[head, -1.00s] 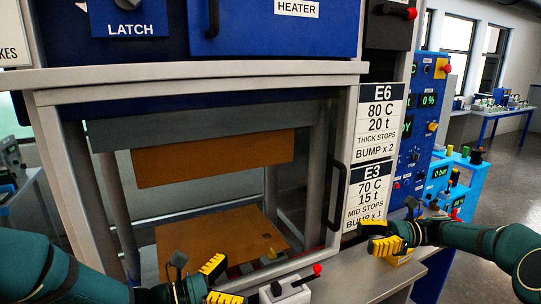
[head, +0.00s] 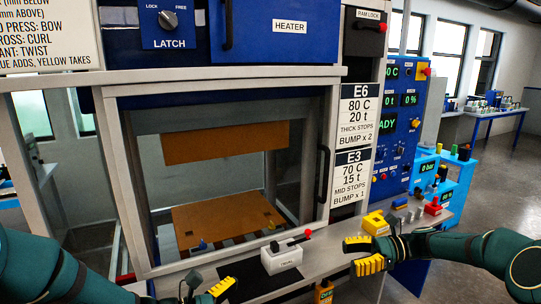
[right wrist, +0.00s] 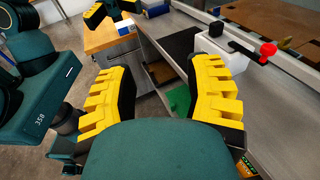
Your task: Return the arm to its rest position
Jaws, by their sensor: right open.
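My right arm comes in from the right in the head view. Its yellow-padded gripper (head: 354,254) is open and empty, in front of the bench edge and below the yellow block. In the right wrist view the open fingers (right wrist: 165,95) have nothing between them; bench and floor show beyond. My left arm comes in at lower left. Its gripper (head: 207,290) is partly cut off at the bottom edge, near the dark pad, and its jaw opening is unclear. Part of it also shows at the top of the right wrist view (right wrist: 108,12).
A white control box (head: 281,259) with a red-tipped lever stands on the bench ledge (head: 330,237), close to both grippers. A yellow block (head: 375,223) sits to its right. The press frame (head: 315,165) with its handle rises behind. Open floor (head: 480,190) lies at right.

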